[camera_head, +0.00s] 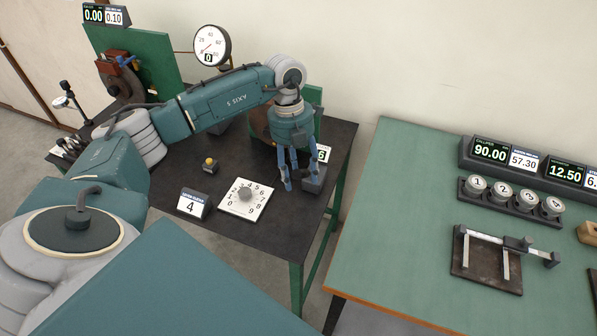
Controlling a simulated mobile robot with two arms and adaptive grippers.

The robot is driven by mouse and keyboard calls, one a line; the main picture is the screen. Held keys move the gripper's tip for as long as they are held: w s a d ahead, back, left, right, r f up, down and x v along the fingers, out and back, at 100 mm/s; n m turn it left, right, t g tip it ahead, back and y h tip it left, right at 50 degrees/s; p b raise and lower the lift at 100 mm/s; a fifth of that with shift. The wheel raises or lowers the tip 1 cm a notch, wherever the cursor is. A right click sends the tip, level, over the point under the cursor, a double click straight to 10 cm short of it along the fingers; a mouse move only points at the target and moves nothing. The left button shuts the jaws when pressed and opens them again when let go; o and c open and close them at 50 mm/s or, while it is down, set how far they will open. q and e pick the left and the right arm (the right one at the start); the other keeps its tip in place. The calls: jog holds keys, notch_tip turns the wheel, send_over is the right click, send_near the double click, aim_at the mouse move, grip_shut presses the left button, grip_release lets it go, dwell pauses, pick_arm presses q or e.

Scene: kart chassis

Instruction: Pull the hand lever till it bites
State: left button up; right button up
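My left arm reaches across the dark table, and its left gripper (299,182) points down near the table's right edge. Its blue fingers are apart, with no held thing visible between them. A dark grey block (315,180) stands at the fingertips; I cannot tell whether they touch. I cannot make out a hand lever clearly; the gripper and arm hide part of this area. A round dial gauge (212,44) at the back shows 0 in its small window. My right gripper is not in view.
On the dark table (230,222) are a numbered dial plate (258,207), a sign reading 4 (193,205) and a yellow-topped button (210,162). A green bench (385,225) at right holds round numbered pieces (501,193) and a measuring fixture (490,268). A gap separates the tables.

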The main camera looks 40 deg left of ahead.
pick_arm(q)
jog(key=shift+r, duration=0.35)
notch_tip(320, 180, up, 11)
jog(key=a, duration=0.2)
jog(key=shift+w, duration=0.3)
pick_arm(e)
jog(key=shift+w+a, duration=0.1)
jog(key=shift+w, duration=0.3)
